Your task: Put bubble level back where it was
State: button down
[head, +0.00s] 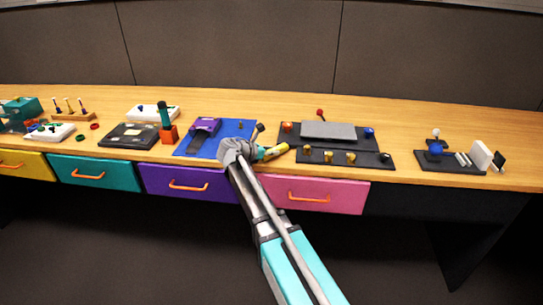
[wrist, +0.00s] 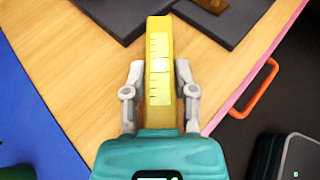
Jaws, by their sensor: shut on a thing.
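The bubble level is a yellow bar with dark tick marks and a pale vial. In the wrist view the bubble level (wrist: 159,50) lies lengthwise between the fingers of my gripper (wrist: 160,92), its far end reaching toward a dark panel. My gripper is shut on it. In the head view the bubble level (head: 276,151) sticks out to the right of my gripper (head: 258,153), over the wooden bench near its front edge, between the blue mat and the dark panel. Whether it touches the bench is unclear.
The blue mat (head: 183,150) with a purple device (head: 204,126) is left of my gripper. The dark panel (head: 365,157) with a grey plate (head: 328,131) and colored knobs is right. A pink drawer (head: 315,195) with an orange handle is below the bench edge. Bare wood (wrist: 75,60) shows between mat and panel.

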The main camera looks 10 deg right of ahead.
jog(key=shift+f, duration=0.15)
jog(key=shift+f, duration=0.1)
jog(key=shift+c, duration=2.1)
grip_release()
jog(key=shift+r, duration=0.2)
jog(key=shift+s+a+r+p, duration=0.25)
jog(key=shift+a+r+p, duration=0.1)
jog(key=shift+a, duration=0.1)
jog(key=p+v, duration=0.4)
jog(key=v, duration=0.6)
jog(key=shift+s+a, duration=0.2)
jog(key=shift+a, duration=0.15)
